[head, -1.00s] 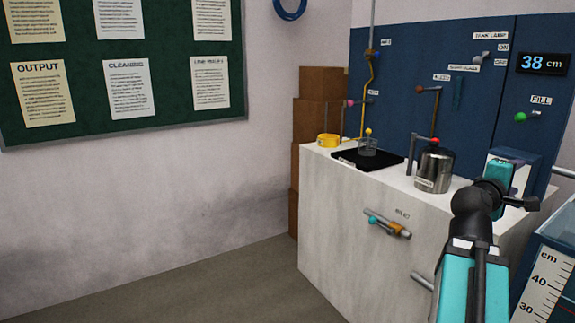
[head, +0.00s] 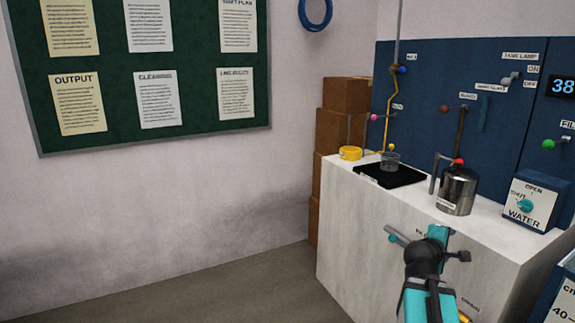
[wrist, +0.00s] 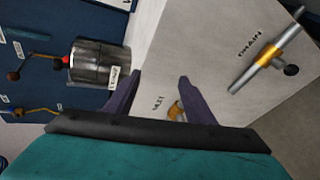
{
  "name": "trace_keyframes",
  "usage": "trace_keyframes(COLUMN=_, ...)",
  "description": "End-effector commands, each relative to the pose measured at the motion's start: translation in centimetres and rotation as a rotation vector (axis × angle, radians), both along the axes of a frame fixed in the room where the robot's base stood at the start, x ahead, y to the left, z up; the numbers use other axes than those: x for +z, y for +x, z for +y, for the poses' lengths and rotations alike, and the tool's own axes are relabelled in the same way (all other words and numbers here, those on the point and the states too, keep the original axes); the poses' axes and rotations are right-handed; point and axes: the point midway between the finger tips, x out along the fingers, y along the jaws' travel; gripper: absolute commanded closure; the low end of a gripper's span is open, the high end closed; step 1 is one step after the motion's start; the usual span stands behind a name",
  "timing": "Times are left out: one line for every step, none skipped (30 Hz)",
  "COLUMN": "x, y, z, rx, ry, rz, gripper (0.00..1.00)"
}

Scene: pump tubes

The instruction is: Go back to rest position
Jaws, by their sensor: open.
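My gripper (wrist: 160,77) is open and empty in the wrist view, its two dark fingers apart against the pale front of the bench. In the head view the arm's end (head: 438,236) is in front of the white bench (head: 345,225), below the steel pot (head: 458,192). An orange-sleeved valve (wrist: 176,111) shows beyond the fingers in the wrist view, partly hidden. No contact with anything is visible.
The WATER box (head: 527,203) stands on the bench, right of the pot. A drain pipe with an orange sleeve (wrist: 267,53) sticks out of the bench front. A scaled tank (head: 562,298) is at lower right. The floor (head: 215,292) at left is clear.

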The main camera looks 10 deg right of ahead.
Motion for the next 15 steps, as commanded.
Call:
trace_keyframes(x=-1.1, y=0.6, z=1.0, rx=0.013, ry=0.020, rz=0.019, gripper=0.51)
trace_keyframes(x=-1.9, y=0.8, z=1.5, rx=0.019, ry=0.032, rz=0.028, gripper=0.51)
trace_keyframes(x=-2.9, y=1.1, z=2.2, rx=0.026, ry=0.047, rz=0.040, gripper=0.51)
trace_keyframes(x=-3.7, y=1.3, z=2.7, rx=0.032, ry=0.059, rz=0.051, gripper=0.51)
trace_keyframes(x=-4.5, y=1.5, z=3.2, rx=0.037, ry=0.070, rz=0.059, gripper=0.51)
trace_keyframes(x=-5.6, y=1.7, z=3.9, rx=0.044, ry=0.087, rz=0.072, gripper=0.51)
trace_keyframes(x=-6.3, y=1.9, z=4.5, rx=0.049, ry=0.099, rz=0.081, gripper=0.51)
trace_keyframes(x=-7.1, y=2.0, z=5.1, rx=0.054, ry=0.111, rz=0.090, gripper=0.51)
trace_keyframes(x=-8.2, y=2.2, z=5.8, rx=0.059, ry=0.127, rz=0.103, gripper=0.51)
trace_keyframes(x=-9.0, y=2.3, z=6.3, rx=0.064, ry=0.139, rz=0.113, gripper=0.51)
trace_keyframes(x=-9.8, y=2.3, z=6.9, rx=0.067, ry=0.152, rz=0.122, gripper=0.51)
trace_keyframes(x=-10.8, y=2.4, z=7.7, rx=0.072, ry=0.170, rz=0.134, gripper=0.51)
trace_keyframes(x=-11.6, y=2.4, z=8.3, rx=0.074, ry=0.183, rz=0.144, gripper=0.51)
trace_keyframes(x=-12.4, y=2.4, z=8.8, rx=0.076, ry=0.195, rz=0.154, gripper=0.51)
trace_keyframes(x=-13.5, y=2.3, z=9.6, rx=0.079, ry=0.213, rz=0.166, gripper=0.51)
